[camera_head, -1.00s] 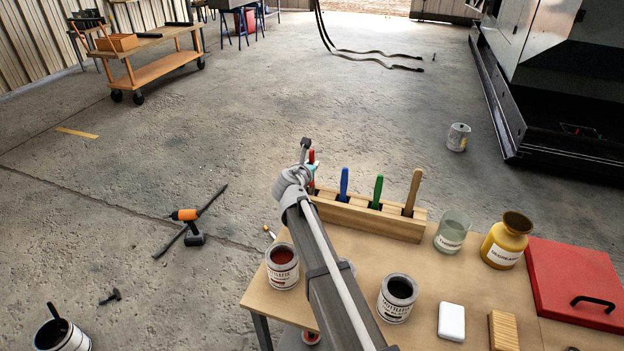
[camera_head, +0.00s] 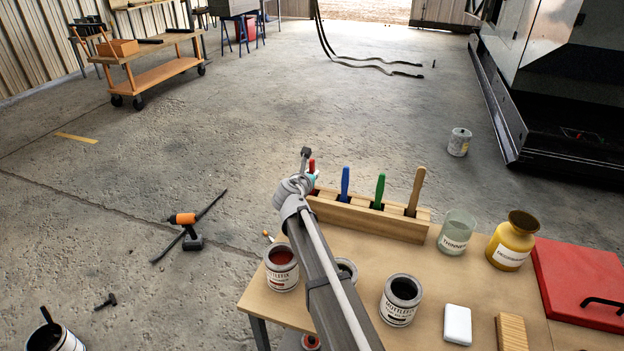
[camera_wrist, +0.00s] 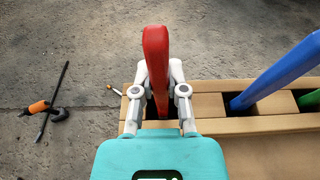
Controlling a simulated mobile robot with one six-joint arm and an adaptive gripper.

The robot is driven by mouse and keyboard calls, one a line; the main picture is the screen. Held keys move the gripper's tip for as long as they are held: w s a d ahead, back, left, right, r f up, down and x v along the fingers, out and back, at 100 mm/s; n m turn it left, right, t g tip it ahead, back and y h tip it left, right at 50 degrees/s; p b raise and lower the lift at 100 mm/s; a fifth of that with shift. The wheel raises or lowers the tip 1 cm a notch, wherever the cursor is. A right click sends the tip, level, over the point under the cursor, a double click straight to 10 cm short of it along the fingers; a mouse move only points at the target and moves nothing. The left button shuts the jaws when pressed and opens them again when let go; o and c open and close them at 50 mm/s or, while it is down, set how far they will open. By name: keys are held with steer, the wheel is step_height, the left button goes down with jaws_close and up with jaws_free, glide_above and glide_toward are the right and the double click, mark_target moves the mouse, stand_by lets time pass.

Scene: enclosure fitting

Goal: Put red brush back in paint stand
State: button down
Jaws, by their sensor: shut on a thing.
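The red brush (camera_wrist: 156,55) stands handle-up in the wrist view, between the fingers of my gripper (camera_wrist: 160,92). My gripper is shut on it, over the left end of the wooden paint stand (camera_wrist: 240,125). The brush's lower part is hidden by my gripper, so I cannot tell how deep it sits in the slot. In the head view my arm hides most of my gripper, and only the red tip (camera_head: 312,165) of the brush shows at the left end of the stand (camera_head: 385,222).
A blue brush (camera_head: 345,182), a green brush (camera_head: 379,188) and a wooden-handled brush (camera_head: 416,190) stand in the other slots. Paint cans (camera_head: 282,268) (camera_head: 400,300), a thinner jar (camera_head: 455,232), a yellow bottle (camera_head: 511,242) and a red box (camera_head: 580,280) crowd the table.

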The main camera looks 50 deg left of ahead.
steer(key=shift+f, duration=0.1)
stand_by(0.3)
steer(key=c, duration=0.7)
jaws_free()
steer(key=shift+s+d+r, duration=0.1)
steer(key=shift+s+r, duration=0.1)
steer(key=p+v, duration=0.3)
steer(key=v, duration=0.8)
steer(key=shift+s+d+p, duration=0.1)
steer(key=shift+s+p, duration=0.2)
steer(key=shift+w, duration=0.1)
